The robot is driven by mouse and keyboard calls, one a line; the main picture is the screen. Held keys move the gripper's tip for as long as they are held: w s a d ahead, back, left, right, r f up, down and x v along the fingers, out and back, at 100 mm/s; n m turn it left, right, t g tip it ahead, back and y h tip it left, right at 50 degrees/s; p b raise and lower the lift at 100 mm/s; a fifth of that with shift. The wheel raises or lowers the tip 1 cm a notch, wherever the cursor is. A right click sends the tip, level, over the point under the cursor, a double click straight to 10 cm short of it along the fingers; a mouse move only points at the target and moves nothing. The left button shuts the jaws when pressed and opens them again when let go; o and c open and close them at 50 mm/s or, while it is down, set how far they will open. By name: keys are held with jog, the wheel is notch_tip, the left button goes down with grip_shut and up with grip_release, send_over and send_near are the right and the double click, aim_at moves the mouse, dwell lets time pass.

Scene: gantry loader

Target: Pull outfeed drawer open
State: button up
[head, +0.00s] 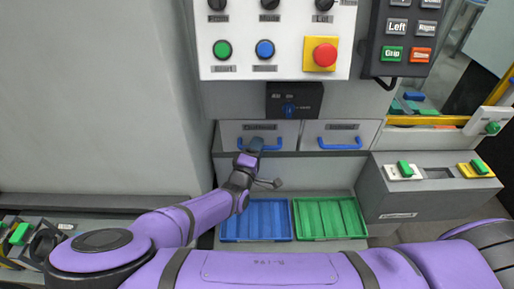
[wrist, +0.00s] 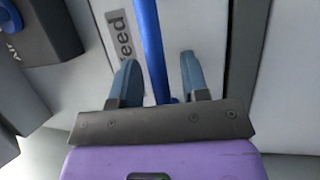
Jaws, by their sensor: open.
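My gripper (head: 255,146) is at the left drawer (head: 228,132) under the control panel. This drawer has a blue bar handle (head: 273,145), partly covered by my gripper, and a label too blurred to read in the head view. In the wrist view my gripper (wrist: 158,75) is open, with one finger on each side of the blue bar handle (wrist: 150,40). Gaps show between the bar and both fingers. A label (wrist: 121,32) on the drawer front there reads "feed" in its visible part. The drawer front looks level with its neighbour, so it appears shut.
A second drawer (head: 372,131) with its own blue handle (head: 341,145) sits to the right. Below are a blue tray (head: 256,220) and a green tray (head: 330,218). A grey box (head: 405,205) with switches juts out at the right.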

grip_shut()
jog(key=shift+s, duration=0.1)
